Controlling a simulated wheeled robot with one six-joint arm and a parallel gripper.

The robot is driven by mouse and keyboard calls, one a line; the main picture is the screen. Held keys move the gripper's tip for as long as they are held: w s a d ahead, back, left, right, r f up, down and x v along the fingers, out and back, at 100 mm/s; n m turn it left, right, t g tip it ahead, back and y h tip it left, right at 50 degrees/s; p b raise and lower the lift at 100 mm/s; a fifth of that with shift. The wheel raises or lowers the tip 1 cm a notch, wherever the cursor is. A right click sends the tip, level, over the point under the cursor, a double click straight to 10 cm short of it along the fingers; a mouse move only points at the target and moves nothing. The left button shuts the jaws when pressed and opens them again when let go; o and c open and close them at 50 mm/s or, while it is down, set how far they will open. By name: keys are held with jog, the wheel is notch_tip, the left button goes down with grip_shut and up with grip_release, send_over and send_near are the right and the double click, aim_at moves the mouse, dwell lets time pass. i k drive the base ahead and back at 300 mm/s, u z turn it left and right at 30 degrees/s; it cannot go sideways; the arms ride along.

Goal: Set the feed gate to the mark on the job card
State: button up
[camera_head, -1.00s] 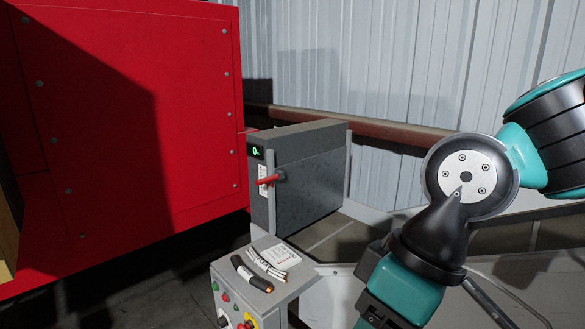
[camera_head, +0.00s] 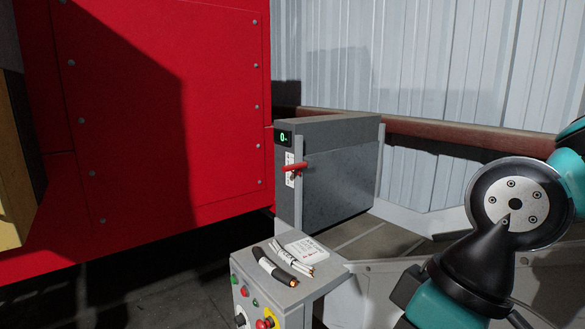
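The feed gate (camera_head: 340,180) is a grey metal panel standing upright beside the red machine. Its red lever (camera_head: 295,167) sticks out at the near edge, over a white scale strip (camera_head: 290,178) with marks too small to read. A small green display (camera_head: 285,138) above the lever reads 0. The white job card (camera_head: 308,245) lies on the grey control box, and its print is too small to read. My arm shows at the right, apart from the gate. My gripper is not in view.
The grey control box (camera_head: 290,296) has several coloured buttons and knobs on its front. Cable pieces (camera_head: 275,266) lie on its top, next to the card. The large red machine (camera_head: 190,110) fills the left. A brown rail (camera_head: 450,133) runs along the corrugated wall.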

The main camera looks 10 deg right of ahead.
aim_at(339, 185)
jog(key=z, duration=0.15)
jog(key=i, duration=0.9)
jog(key=u, duration=0.05)
